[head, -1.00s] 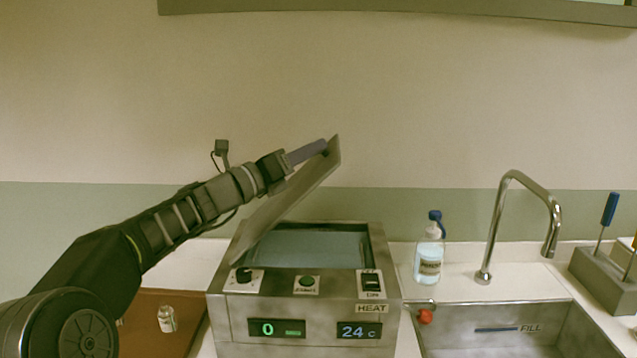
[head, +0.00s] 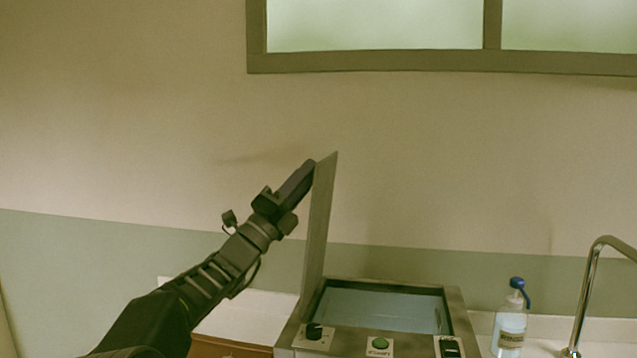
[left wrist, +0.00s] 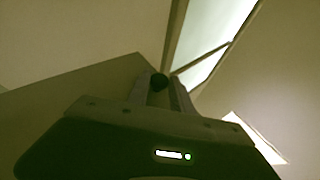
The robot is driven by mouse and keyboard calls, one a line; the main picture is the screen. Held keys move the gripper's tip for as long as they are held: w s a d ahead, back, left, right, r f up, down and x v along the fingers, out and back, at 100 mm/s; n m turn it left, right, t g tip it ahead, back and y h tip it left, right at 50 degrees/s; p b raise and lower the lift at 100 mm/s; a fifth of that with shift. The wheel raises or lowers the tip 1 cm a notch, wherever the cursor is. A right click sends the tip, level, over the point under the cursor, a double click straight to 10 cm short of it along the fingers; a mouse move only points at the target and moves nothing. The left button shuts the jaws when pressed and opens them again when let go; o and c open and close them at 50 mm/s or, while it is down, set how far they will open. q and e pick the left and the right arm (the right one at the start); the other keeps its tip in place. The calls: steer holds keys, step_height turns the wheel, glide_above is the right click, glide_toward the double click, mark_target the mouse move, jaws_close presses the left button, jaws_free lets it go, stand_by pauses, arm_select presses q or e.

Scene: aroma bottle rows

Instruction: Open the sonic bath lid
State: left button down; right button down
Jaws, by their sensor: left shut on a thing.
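The sonic bath (head: 461,318) is a steel box at the lower middle of the head view, its basin of bluish liquid uncovered. Its lid (head: 320,220) is a grey plate hinged at the left side and stands nearly upright. My left gripper (head: 310,168) is at the lid's upper edge, on its left side. In the left wrist view, the gripper (left wrist: 160,90) has its fingers shut on a dark round knob (left wrist: 159,82), with the lid's plate (left wrist: 70,95) behind it. The knob is hidden in the head view. My right gripper is not in view.
A clear bottle with a blue cap (head: 510,325) stands right of the bath. A curved tap (head: 588,285) is at the right edge. A brown tray (head: 225,347) lies left of the bath. The wall and a window (head: 375,25) are behind.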

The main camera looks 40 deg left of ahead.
mark_target(313, 228)
arm_select(q)
steer(key=shift+f, duration=0.1)
steer(key=c, duration=1.2)
jaws_free()
steer(key=b+v, duration=0.2)
steer(key=v, duration=0.6)
